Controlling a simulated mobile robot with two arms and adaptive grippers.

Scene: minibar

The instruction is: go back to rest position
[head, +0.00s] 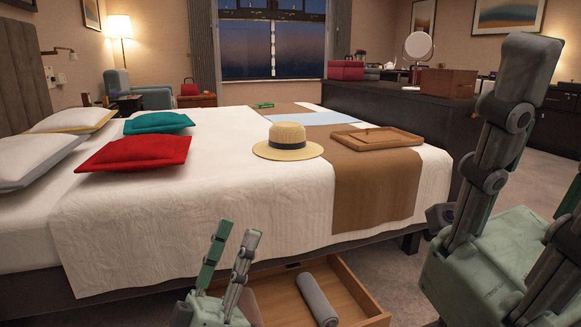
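My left gripper (237,236) is at the bottom of the head view, left of centre, in front of the bed's side. Its two fingers point up with a gap between them, and it holds nothing that I can see. My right gripper (555,125) is large and close at the right edge. One finger stands up in full view, and the other is partly cut off by the frame edge. The fingers look spread, with nothing visible between them.
An open wooden drawer (358,298) juts from under the bed (200,225), close to my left gripper, with a grey roll (317,299) inside. A straw hat (287,143) and wooden tray (376,139) lie on the bed. A dark cabinet (400,104) stands behind.

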